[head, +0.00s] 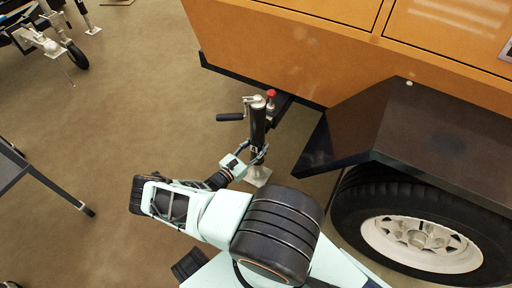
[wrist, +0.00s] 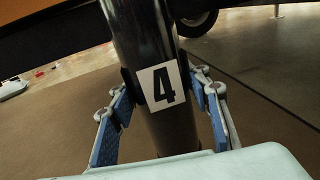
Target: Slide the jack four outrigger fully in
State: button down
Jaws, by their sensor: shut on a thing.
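The jack four (head: 257,124) is a black upright tube with a crank handle (head: 231,117) at its top and a pale foot plate (head: 258,177) near the floor. In the wrist view its tube (wrist: 146,50) fills the middle, with a white label (wrist: 161,85) reading 4. The outrigger beam (head: 282,104) runs from the jack to the orange tower body, and a dark length of it shows outside. A red knob (head: 271,93) sits on top by the jack. My gripper (head: 257,152) is shut on the jack tube, one blue-padded finger on each side. The fingertips are partly hidden behind the tube.
The orange body (head: 290,55) stands behind the jack. A dark fender (head: 400,135) and a wheel (head: 420,240) are close on the right. A dark table (head: 25,175) is at the left edge. Open floor (head: 150,100) lies left of the jack.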

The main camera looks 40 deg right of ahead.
jog(key=shift+w+d, duration=0.1)
jog(key=shift+d, duration=0.05)
jog(key=c, duration=1.1)
grip_release()
jog(key=s+a, duration=0.2)
jog(key=a, duration=1)
jog(key=shift+w, duration=0.1)
